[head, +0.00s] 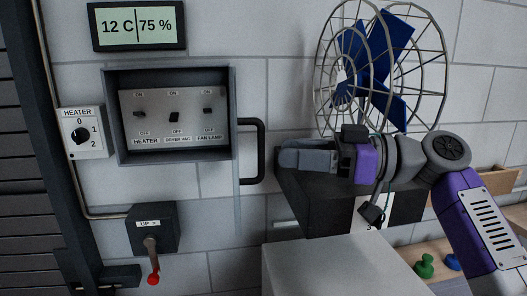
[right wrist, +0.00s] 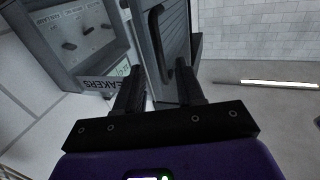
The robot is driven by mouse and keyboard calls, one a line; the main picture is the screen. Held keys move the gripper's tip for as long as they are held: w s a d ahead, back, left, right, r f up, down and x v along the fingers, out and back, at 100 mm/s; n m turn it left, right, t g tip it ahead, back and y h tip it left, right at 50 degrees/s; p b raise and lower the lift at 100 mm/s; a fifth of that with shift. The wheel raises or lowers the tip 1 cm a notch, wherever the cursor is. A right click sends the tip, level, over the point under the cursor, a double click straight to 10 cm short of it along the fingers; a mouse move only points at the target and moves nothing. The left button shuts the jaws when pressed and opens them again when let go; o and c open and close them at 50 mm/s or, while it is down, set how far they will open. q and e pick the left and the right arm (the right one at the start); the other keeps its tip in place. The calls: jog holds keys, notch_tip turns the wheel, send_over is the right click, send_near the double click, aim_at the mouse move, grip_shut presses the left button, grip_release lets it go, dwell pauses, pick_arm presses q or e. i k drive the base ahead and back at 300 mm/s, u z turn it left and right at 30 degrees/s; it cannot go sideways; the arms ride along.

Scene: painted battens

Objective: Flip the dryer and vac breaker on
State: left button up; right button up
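The open grey breaker box (head: 225,115) is on the wall at left in the head view. Its panel has three switches labelled heater, dryer vac and fan lamp. The dryer vac switch (head: 174,117) sits lower than its neighbours, toward its OFF label. The heater switch (head: 139,114) and fan lamp switch (head: 208,110) sit near mid-height between their labels. My right gripper (head: 283,156) is right of the box, pointing left, apart from the switches. In the right wrist view its fingers (right wrist: 160,70) are apart with nothing between them. My left gripper is not in view.
A black bar handle (head: 262,150) stands out right of the box, between it and my right gripper. A caged blue-bladed fan (head: 380,65) is above my right arm. A heater knob (head: 82,135) and red-tipped lever (head: 152,262) are left and below. A pale surface (head: 335,268) lies below.

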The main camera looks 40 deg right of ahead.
aim_at(173, 117)
jog(key=k, duration=1)
